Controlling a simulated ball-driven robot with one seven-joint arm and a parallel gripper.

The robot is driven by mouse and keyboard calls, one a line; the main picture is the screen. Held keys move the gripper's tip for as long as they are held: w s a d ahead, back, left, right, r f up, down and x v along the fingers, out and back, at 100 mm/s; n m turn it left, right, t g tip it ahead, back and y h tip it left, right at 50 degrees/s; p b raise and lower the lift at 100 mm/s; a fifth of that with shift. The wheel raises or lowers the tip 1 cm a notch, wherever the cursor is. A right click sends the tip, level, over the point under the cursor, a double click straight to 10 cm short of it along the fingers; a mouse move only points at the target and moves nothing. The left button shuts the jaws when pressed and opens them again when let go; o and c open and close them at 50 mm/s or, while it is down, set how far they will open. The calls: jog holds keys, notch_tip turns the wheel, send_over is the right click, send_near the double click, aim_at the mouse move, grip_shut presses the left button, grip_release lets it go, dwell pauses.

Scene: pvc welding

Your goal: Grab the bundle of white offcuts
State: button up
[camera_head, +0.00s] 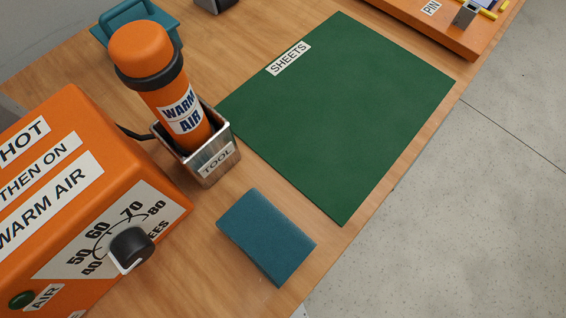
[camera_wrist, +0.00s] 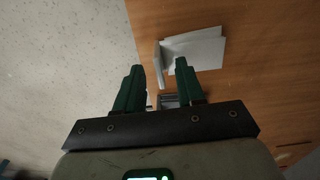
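White pieces (camera_wrist: 198,50), which look like the offcuts, show in the wrist view on the wooden surface. They include a flat sheet at the right and a narrower piece (camera_wrist: 157,64) that looks tilted or on edge at its left. I cannot tell whether they are tied together. My gripper (camera_wrist: 159,69) has two green fingers spread apart with a gap between them, and nothing is clearly held. The narrower piece appears in line with the gap, and the sheet extends past the right fingertip. The offcuts and my gripper do not show in the head view.
A small grey metal object (camera_wrist: 169,101) shows between the fingers. In the head view, an orange control box (camera_head: 80,215), a metal tool holder (camera_head: 212,163) with the orange warm-air tool (camera_head: 160,85), and a blue-green block (camera_head: 265,237) stand near an empty green SHEETS mat (camera_head: 340,110).

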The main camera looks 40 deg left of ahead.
grip_shut()
dwell(0.7)
